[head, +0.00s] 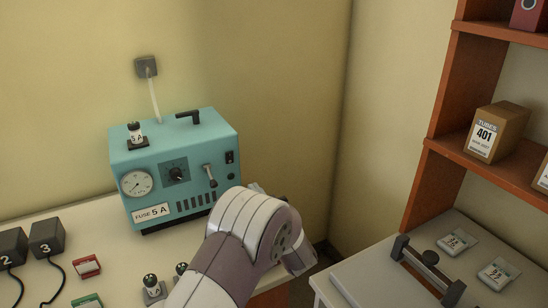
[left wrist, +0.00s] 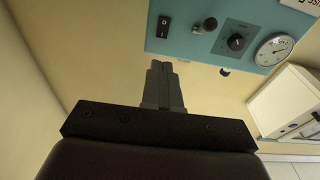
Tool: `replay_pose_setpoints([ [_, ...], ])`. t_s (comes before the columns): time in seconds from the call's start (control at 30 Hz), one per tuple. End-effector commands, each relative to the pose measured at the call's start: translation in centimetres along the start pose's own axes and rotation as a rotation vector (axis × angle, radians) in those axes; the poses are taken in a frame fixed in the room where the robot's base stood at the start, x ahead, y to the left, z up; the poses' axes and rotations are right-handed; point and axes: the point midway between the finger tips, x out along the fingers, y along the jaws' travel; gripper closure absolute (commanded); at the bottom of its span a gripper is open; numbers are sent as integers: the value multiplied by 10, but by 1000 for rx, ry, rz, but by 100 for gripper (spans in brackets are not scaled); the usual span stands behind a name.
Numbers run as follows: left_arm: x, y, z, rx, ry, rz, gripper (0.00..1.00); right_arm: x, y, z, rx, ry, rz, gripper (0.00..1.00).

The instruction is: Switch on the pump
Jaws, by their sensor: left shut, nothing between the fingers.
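The pump is a teal box (head: 175,165) on the bench, with a round gauge (head: 137,183), a black knob (head: 176,174) and a lever (head: 210,175) on its front. A black rocker switch (head: 229,157) is near the front's right edge; I cannot tell which way it is set. In the left wrist view the pump appears upside down, with the rocker switch (left wrist: 163,27) at upper left. My left gripper (left wrist: 160,65) is shut and empty, its tips apart from the switch in that picture. In the head view my left arm mostly hides it. My right gripper is not in view.
A small fuse holder (head: 136,136) and a black handle (head: 187,117) are on top of the pump. Black numbered blocks (head: 46,237) with cables stand at left. Small toggle pieces (head: 152,288) stand in front. An orange shelf (head: 439,185) and a side table (head: 350,285) are at right.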

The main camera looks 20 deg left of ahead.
Motion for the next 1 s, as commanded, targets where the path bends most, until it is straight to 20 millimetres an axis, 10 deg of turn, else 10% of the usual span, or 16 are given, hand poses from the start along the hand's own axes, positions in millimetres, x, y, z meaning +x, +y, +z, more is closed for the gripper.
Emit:
replay_pose_setpoints([
  [0.47,10,-2,-2,0,13,-16,100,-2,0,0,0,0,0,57],
  [1.0,118,-4,-5,1,13,-15,100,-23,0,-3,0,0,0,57],
])
